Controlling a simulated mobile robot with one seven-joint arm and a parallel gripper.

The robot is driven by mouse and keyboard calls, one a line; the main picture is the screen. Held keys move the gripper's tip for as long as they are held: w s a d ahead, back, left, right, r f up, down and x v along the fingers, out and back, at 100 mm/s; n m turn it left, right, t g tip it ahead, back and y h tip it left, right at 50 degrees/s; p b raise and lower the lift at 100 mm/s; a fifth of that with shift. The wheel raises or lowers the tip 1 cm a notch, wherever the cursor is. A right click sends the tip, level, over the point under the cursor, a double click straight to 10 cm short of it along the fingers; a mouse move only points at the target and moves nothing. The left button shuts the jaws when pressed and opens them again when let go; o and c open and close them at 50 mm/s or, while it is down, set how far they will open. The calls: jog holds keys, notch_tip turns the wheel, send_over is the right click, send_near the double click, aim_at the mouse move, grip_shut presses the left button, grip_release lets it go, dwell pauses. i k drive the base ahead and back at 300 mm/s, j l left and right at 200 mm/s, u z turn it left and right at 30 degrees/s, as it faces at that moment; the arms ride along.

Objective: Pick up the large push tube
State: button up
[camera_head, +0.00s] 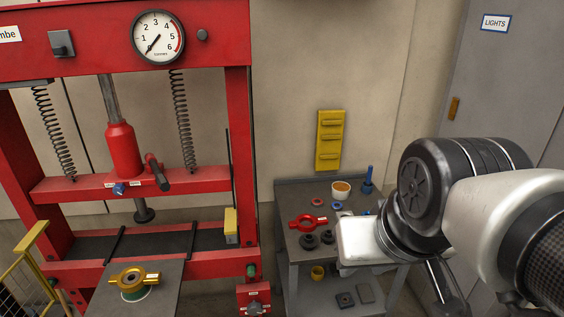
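A blue upright piece (367,180) with a narrow stem and wider base stands at the back right of the grey cart's top. It may be the push tube; I see no label to confirm that it is the large one. My gripper's white hand (362,241) is in front of the cart's right side, nearer the camera and lower in the picture than the blue piece, apart from it. The fingers do not show, so I cannot tell whether they are open or shut. The hand and arm hide the right part of the cart.
The cart top (290,190) also carries a red two-handled ring (308,222), dark round parts (308,241), a cup (340,190) and small rings. A red press (240,150) stands left. A brass two-handled part (133,279) lies on a grey surface in front. A grey door is right.

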aim_at(308, 242)
jog(key=u, duration=1.5)
jog(key=z, duration=1.5)
jog(key=i+l+u, duration=0.25)
jog(key=i+l, duration=0.7)
jog(key=l, duration=0.1)
